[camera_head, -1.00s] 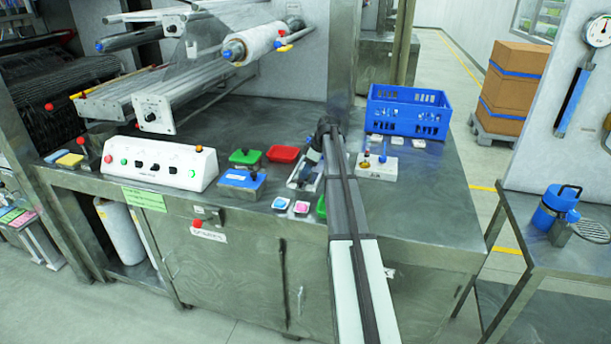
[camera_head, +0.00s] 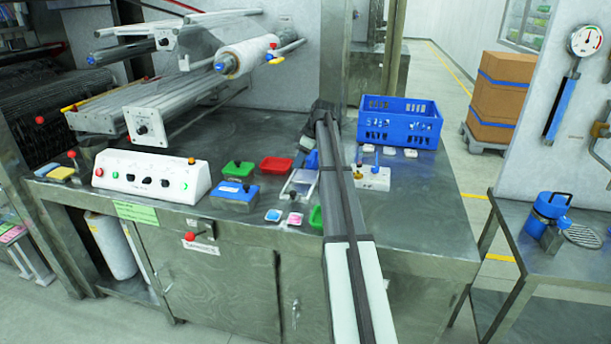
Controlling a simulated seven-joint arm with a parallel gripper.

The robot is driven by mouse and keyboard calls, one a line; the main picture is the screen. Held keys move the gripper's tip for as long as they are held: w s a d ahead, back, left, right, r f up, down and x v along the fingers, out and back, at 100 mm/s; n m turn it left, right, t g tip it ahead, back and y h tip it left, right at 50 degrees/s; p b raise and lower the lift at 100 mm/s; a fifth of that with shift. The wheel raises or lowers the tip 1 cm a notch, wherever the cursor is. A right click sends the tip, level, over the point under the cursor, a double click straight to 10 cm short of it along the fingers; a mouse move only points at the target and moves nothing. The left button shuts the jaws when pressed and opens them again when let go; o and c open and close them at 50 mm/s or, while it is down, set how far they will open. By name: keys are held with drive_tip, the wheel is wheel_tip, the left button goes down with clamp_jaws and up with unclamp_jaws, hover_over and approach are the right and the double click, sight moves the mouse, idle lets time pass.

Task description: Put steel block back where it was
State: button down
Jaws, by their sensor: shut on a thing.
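My arm reaches from the bottom edge over the bench to a dark joint near the blue crate. A short dark part of it shows on its left side, but my jaws are hidden behind the arm. I cannot make out a steel block at the arm, nor whether something is held there. A small grey metallic block (camera_head: 552,239) stands beside a blue canister (camera_head: 553,207) on the right side table; I cannot tell if it is the steel block.
A blue crate (camera_head: 400,123) stands at the bench's back right. Green (camera_head: 238,169) and red (camera_head: 276,165) trays, a blue box (camera_head: 235,196) and a white control box (camera_head: 150,176) stand left of my arm. A white holder (camera_head: 371,178) stands close on its right. The front right bench is clear.

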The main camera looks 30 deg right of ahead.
drive_tip(key=s+d+f, duration=0.1)
drive_tip(key=s+d, duration=0.6)
drive_tip(key=s, duration=0.4)
drive_tip(key=shift+w+d+f, duration=0.1)
drive_tip(key=shift+f, duration=2.35)
drive_tip(key=shift+w+d+f, duration=0.1)
drive_tip(key=shift+f, duration=2.35)
drive_tip(key=c, duration=0.7)
unclamp_jaws()
drive_tip(key=shift+f, duration=0.15)
drive_tip(key=v, duration=1.2)
drive_tip(key=shift+a, duration=0.1)
